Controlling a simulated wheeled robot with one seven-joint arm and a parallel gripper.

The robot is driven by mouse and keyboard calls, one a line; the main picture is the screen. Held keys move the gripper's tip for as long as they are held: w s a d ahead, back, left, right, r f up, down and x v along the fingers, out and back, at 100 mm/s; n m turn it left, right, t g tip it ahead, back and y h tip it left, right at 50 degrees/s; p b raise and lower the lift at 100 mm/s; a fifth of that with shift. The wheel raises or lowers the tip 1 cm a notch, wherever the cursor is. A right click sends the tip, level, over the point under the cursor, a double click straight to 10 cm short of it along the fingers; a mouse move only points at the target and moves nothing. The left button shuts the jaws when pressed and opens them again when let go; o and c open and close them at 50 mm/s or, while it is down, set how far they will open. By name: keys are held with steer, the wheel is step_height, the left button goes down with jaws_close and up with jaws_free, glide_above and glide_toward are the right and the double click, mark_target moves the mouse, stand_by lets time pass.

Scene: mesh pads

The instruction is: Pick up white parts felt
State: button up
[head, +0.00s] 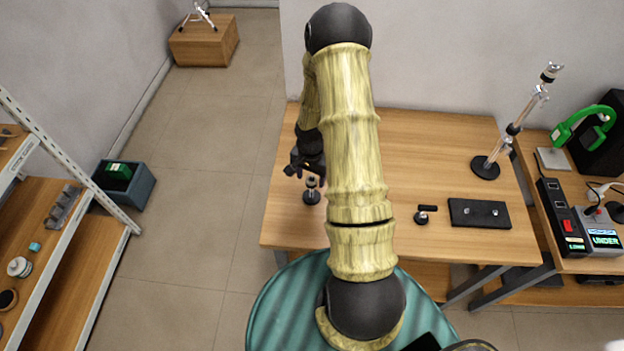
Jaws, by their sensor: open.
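I cannot pick out a white parts felt on the wooden table (420,150); part of the tabletop is hidden behind my arm. My gripper (306,172) is over the left part of the table, dark and small in view, with its jaws open. Just below it stands a small upright piece on a round black base (311,195). I cannot tell whether the gripper touches that piece. Nothing is visibly held.
A black flat block (480,214) and a small black knobbed piece (422,217) lie right of my arm. A jointed stand (487,167) rises at the table's back right. A side bench holds a control box (600,232).

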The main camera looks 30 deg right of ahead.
steer(key=c, duration=1)
steer(key=shift+c, duration=0.2)
step_height(320, 180, up, 9)
steer(key=b, duration=0.2)
steer(key=shift+d+r+b, duration=0.1)
steer(key=shift+b, duration=0.3)
steer(key=shift+r, duration=0.45)
